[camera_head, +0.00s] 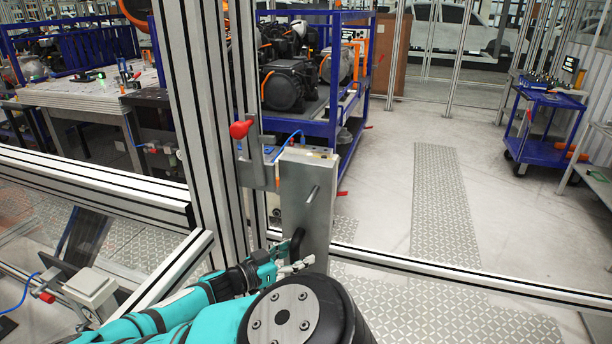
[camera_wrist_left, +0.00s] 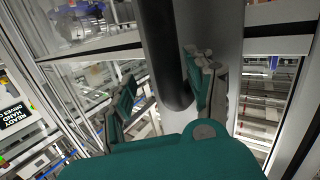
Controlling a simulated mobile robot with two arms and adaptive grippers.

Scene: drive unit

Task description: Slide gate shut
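The gate's metal upright (camera_head: 310,200) stands in the middle of the head view, beside the thick aluminium post (camera_head: 205,120). A black handle (camera_head: 297,243) is fixed low on it and shows large in the left wrist view (camera_wrist_left: 165,55). My left gripper (camera_head: 284,267) is at the handle's lower end. In the left wrist view its teal fingers (camera_wrist_left: 165,92) stand apart, one on each side of the handle. The right-hand finger is close to the handle; whether it touches is unclear. My right gripper is not in view.
A latch with a red knob (camera_head: 240,129) is on the post. Low aluminium rails (camera_head: 480,280) run left and right. Behind stands a blue rack with motors (camera_head: 330,128); a blue cart (camera_head: 545,125) is at the far right. The floor between them is mostly free.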

